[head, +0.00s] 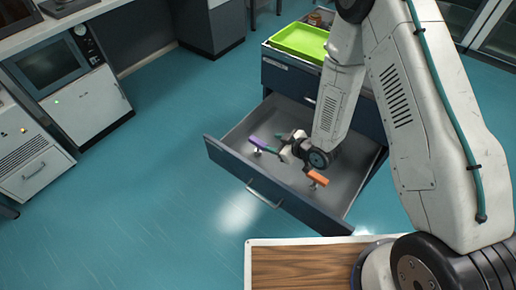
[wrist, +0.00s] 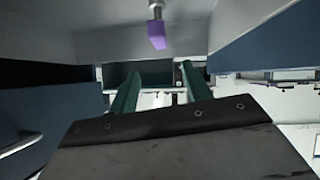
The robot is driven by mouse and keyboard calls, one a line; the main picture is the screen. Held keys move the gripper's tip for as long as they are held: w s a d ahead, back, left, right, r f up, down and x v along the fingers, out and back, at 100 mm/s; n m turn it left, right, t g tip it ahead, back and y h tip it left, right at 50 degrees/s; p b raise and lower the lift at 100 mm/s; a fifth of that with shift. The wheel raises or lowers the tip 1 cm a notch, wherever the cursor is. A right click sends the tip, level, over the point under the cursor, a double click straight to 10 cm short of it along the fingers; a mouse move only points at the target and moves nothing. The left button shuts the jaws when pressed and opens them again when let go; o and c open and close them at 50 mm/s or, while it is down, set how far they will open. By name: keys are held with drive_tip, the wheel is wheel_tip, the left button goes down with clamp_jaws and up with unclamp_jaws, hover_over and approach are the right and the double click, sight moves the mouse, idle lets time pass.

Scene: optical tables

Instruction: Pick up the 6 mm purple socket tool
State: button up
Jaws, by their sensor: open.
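The purple socket tool (head: 259,144) is in the open drawer, near its left side in the head view. It has a purple handle with a short metal part. In the wrist view a purple handle end (wrist: 157,40) with a metal shaft shows at the top centre, beyond the fingertips. My gripper (head: 281,138) is low inside the drawer, just right of the purple tool. In the wrist view its two teal fingers (wrist: 160,72) are spread apart with nothing between them. The wrist view looks upside down. I cannot read the tool's size mark.
An orange-handled tool (head: 317,178) is in the same drawer, right of and nearer than my gripper. The drawer (head: 232,164) has raised walls around the tools. A green tray (head: 298,40) sits on top of the cabinet. A wooden-topped surface (head: 300,268) is at the bottom.

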sight(263, 145)
drive_tip(key=shift+t+y, duration=0.7)
drive_tip(key=f, duration=0.3)
drive_tip(key=w+a+f, duration=0.1)
drive_tip(key=f, duration=0.1)
drive_tip(key=shift+w+a+f, duration=0.1)
drive_tip(key=shift+f, duration=0.05)
drive_tip(key=shift+w+a+n, duration=0.3)
drive_tip(key=shift+w+a, duration=0.2)
drive_tip(key=shift+a, duration=0.05)
drive_tip(key=shift+x, duration=3)
clamp_jaws()
